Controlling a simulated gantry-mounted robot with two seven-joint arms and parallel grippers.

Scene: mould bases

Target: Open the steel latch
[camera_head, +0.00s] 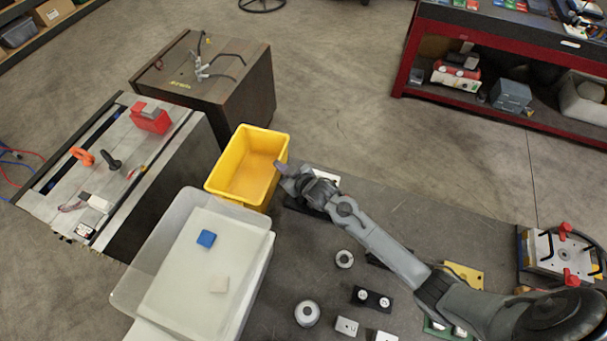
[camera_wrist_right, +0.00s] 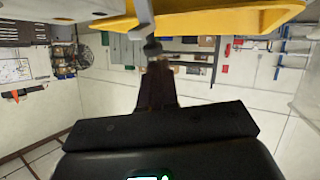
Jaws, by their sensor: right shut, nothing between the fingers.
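My right gripper (camera_head: 283,169) is shut and empty, beside the right rim of the yellow bin (camera_head: 246,168). In the right wrist view its closed fingers (camera_wrist_right: 154,62) point at a thin grey metal bar (camera_wrist_right: 144,14), which may be the steel latch. The bar's lower end is at or very near the fingertips; I cannot tell whether they touch. In the head view a pale block on a dark base (camera_head: 325,176) lies partly hidden behind the gripper, and no latch can be made out there. My left gripper is not in view.
A fixture with red clamps (camera_head: 558,254) stands at the right.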

